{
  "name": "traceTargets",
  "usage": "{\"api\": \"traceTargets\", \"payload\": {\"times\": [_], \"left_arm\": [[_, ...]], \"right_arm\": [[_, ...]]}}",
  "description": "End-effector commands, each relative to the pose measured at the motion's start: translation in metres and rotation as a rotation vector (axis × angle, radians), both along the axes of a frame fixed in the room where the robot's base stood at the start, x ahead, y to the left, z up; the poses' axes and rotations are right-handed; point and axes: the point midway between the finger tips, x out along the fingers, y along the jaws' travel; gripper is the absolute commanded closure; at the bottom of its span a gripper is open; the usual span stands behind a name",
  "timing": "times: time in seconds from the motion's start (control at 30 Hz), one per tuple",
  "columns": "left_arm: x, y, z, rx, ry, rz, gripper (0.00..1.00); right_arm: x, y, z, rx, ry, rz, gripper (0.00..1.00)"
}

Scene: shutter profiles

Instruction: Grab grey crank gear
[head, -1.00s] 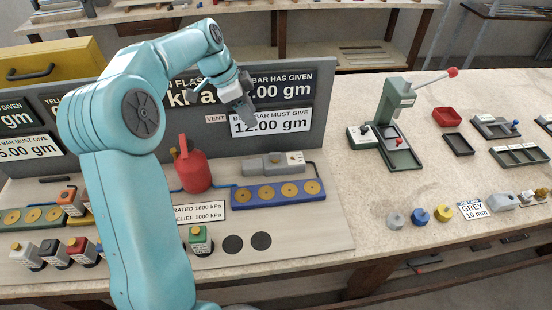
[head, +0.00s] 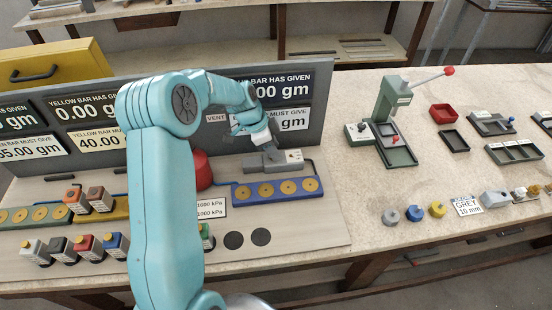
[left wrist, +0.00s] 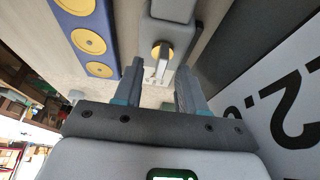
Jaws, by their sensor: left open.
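A small grey gear-like piece (head: 390,216) stands near the front of the bench in the head view, left of a blue one (head: 414,213) and a yellow one (head: 438,209). It looks like the grey crank gear, but its details are too small to tell. My left gripper (head: 272,138) is well to its left and farther back, above the board and close to a grey block (head: 263,163). In the left wrist view the jaws (left wrist: 158,70) are apart with nothing held; the grey block (left wrist: 172,32) shows beyond them. My right gripper is not in view.
A blue bar with yellow discs (head: 278,191) lies before the grey block. The sign panel (head: 322,92) rises behind my gripper. A green lever press (head: 390,125) stands between the board and red tray (head: 445,114). A GREY 10 mm card (head: 467,206) lies right of the gears.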

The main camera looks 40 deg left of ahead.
Motion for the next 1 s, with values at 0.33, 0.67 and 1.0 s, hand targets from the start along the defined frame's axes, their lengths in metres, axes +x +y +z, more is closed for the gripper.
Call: {"api": "traceTargets", "payload": {"times": [0.33,0.67,1.0], "left_arm": [[0.003,-0.0009,-0.008,0.001,-0.001,0.0,0.69],[0.0028,-0.0012,-0.0081,0.0,0.0,0.001,1.0],[0.0027,-0.0011,-0.008,0.0,0.0,0.001,1.0]], "right_arm": [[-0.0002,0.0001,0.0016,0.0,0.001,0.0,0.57],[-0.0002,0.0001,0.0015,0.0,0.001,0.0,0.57],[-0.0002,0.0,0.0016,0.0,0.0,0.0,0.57]]}}
